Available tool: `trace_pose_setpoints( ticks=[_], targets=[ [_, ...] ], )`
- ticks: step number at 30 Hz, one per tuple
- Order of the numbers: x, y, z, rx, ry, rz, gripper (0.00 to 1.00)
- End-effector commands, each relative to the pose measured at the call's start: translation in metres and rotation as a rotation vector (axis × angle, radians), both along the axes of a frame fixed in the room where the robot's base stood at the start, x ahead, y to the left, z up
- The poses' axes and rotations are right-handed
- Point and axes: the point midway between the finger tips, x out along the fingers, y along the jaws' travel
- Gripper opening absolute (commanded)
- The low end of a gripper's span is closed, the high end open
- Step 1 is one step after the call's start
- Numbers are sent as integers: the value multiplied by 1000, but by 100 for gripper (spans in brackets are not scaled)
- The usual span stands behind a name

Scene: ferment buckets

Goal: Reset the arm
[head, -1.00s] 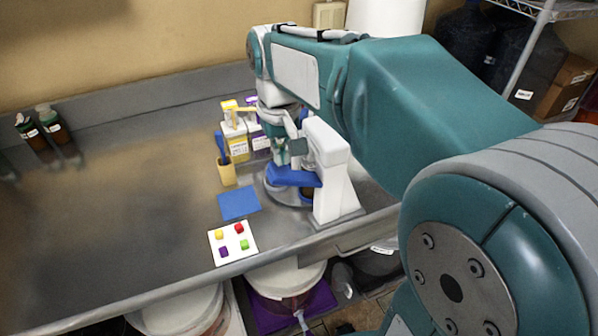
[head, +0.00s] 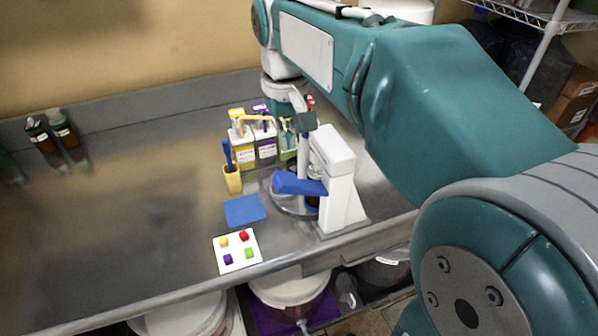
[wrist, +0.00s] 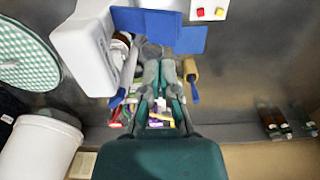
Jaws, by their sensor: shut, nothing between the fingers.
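My arm reaches over the steel counter (head: 120,190) from the right in the head view. My gripper (wrist: 160,70) is shut and empty in the wrist view, its two fingers close together. In the head view it hangs near the white stand (head: 338,175) with the blue part (head: 298,184), largely hidden among the things there. I cannot tell exactly how far it is from the stand. The wrist view shows the stand (wrist: 85,45) to the left of the fingers, and they look clear of it.
Dark bottles (head: 63,129) stand at the back left. The counter's left part is clear.

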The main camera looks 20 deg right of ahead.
Motion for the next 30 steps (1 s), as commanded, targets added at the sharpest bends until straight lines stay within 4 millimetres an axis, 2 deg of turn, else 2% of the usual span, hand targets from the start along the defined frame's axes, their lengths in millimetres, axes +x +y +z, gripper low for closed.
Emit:
trace_pose_setpoints(
  ticks=[5,8,14,24,30],
  targets=[
    [-1,0,0,0,-2,0,0],
    [-9,0,-1,0,-24,0,0],
    [-51,0,-14,0,-159,0,0],
    [-122,0,-61,0,-410,0,0],
    [-139,0,-81,0,-488,0,0]
  ],
)
